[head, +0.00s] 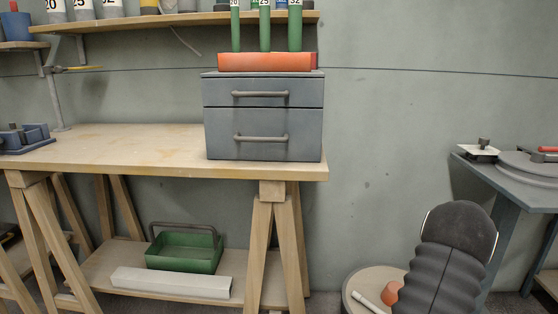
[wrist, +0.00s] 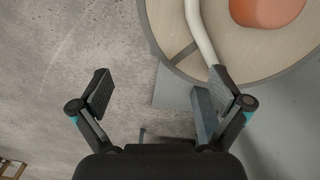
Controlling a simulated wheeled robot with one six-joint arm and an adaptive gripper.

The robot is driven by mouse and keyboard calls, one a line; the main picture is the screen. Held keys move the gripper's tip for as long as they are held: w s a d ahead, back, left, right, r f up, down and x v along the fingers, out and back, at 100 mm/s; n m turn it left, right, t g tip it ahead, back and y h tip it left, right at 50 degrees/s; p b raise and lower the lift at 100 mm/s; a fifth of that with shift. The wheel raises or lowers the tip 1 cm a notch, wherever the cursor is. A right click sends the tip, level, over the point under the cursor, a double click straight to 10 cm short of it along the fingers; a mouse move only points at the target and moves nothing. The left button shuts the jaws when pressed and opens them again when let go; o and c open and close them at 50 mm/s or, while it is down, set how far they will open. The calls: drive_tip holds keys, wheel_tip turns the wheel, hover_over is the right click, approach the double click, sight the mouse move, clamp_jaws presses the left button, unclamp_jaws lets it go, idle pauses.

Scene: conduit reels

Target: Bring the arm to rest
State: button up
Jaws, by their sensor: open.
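My gripper (wrist: 158,92) is open in the wrist view, its two black finger pads wide apart with nothing held between them.
A wooden workbench (head: 130,150) holds a grey two-drawer cabinet (head: 263,117) with an orange block (head: 265,62) on top. A green tray (head: 185,250) and a white box (head: 170,283) lie on its lower shelf. A grey table (head: 510,180) stands at right.

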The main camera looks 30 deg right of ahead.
drive_tip(key=w+a+r+n+p, duration=0.1)
drive_tip(key=w+a+r+n, duration=0.4)
drive_tip(key=a, duration=0.6)
drive_tip(key=w+a+r+n+p, duration=0.15)
drive_tip(key=a+r+n, duration=0.35)
drive_tip(key=a, duration=0.5)
drive_tip(key=w+a+r+n, duration=0.3)
drive_tip(key=w+a+r, duration=0.3)
drive_tip(key=a, duration=0.5)
drive_tip(key=s+a+r+n+t+p, duration=0.2)
drive_tip(key=a+r+n, duration=0.3)
drive_tip(key=a, duration=0.9)
drive_tip(key=s+a+r+n+t+p, duration=0.2)
drive_tip(key=a+r+n, duration=0.3)
drive_tip(key=a+r, duration=0.5)
drive_tip(key=s+a+t, duration=0.1)
drive_tip(key=a, duration=0.4)
drive_tip(key=shift+s+t, duration=0.3)
drive_tip(key=shift+t, duration=0.1)
